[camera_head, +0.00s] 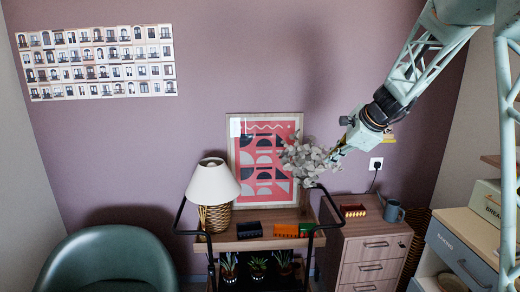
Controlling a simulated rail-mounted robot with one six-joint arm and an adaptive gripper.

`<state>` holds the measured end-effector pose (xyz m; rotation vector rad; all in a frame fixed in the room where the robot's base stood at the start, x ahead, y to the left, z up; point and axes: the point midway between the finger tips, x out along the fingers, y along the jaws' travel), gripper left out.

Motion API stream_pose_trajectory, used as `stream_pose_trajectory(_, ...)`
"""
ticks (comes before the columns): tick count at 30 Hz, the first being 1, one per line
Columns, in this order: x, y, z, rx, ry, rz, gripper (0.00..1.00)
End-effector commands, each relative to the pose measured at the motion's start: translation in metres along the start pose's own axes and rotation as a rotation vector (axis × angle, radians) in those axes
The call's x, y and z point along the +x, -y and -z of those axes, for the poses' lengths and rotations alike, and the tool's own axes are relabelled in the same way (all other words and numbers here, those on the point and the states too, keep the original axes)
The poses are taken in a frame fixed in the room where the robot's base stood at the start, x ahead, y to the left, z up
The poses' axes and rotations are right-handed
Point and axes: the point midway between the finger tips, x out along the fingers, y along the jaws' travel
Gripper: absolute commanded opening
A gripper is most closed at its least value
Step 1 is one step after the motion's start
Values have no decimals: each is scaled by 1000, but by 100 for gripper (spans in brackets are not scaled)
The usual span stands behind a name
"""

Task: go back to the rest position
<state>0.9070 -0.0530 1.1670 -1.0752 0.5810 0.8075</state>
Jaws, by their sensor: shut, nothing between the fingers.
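My arm comes down from the top right corner. My gripper (338,154) is at its lower left end, raised in the air in front of the purple wall. It points down and to the left, and its fingers are small in this view. They look shut and hold nothing. In the picture the fingertips overlap the pale leaves of a plant (303,160); I cannot tell whether they touch. No gas hob shows in this view.
A trolley (262,244) bears a lamp (212,190) and a framed picture (262,135). A drawer cabinet (368,262) holds a blue mug (393,211). A green chair (110,262) stands at left, a bread box (487,203) at right. Free air lies left of my arm.

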Motion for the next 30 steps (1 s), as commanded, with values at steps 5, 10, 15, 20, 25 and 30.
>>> stream_pose_trajectory(5,-33,-23,-24,-114,3,-23,0)
stream_pose_trajectory(10,-62,-47,-43,-224,5,-46,0)
stream_pose_trajectory(15,-90,-72,-60,-332,6,-70,0)
stream_pose_trajectory(20,-117,-97,-74,-432,6,-91,0)
stream_pose_trajectory(25,-144,-126,-86,-539,7,-117,0)
stream_pose_trajectory(30,-170,-155,-96,-646,6,-141,0)
